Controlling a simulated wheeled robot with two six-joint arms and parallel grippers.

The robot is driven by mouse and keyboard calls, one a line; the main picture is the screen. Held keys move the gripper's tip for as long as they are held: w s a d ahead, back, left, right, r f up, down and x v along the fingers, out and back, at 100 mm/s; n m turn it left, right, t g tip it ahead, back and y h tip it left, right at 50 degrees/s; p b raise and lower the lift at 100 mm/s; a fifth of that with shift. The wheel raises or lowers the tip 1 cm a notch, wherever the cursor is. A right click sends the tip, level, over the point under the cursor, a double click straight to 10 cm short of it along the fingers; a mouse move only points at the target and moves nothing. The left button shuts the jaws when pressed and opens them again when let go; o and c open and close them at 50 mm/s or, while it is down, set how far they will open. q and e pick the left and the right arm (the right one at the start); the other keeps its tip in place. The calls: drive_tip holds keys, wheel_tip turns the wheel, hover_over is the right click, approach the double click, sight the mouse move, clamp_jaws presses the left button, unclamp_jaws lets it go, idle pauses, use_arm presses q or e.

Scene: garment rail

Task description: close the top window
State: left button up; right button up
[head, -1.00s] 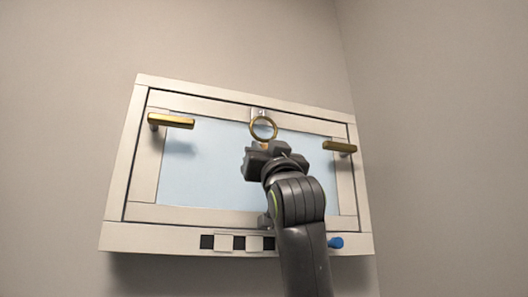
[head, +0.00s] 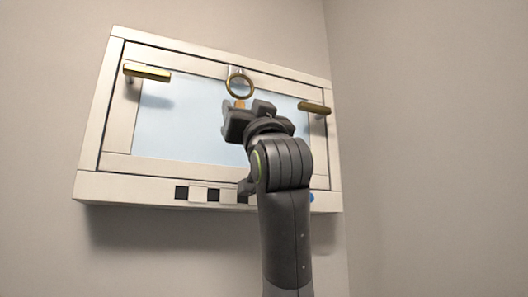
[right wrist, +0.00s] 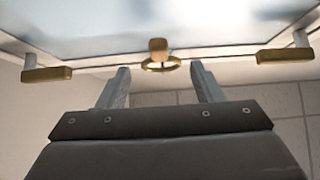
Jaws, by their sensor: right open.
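The top window (head: 190,118) has a pale sash with a light blue pane in a white frame (head: 90,150) high on the wall. A gold ring (head: 239,84) hangs at its top middle. Gold handles sit at the left (head: 148,73) and right (head: 314,108). A dark line runs around the sash; I cannot tell how far it stands out. My right gripper (head: 240,106) is in front of the pane, just below the ring. In the right wrist view its fingers (right wrist: 160,70) are apart, with the ring (right wrist: 160,65) between and beyond their tips. My left gripper is out of view.
A small dark-and-light strip (head: 205,194) sits on the lower frame. A blue knob (head: 312,197) shows at its right, partly hidden by my arm. Plain walls surround the window, with a corner to the right.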

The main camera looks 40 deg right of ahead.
drive_tip(key=b+v, duration=0.7)
drive_tip(key=v, duration=0.5)
drive_tip(key=shift+s+a, duration=0.2)
drive_tip(key=shift+s, duration=0.15)
drive_tip(key=shift+f, duration=0.15)
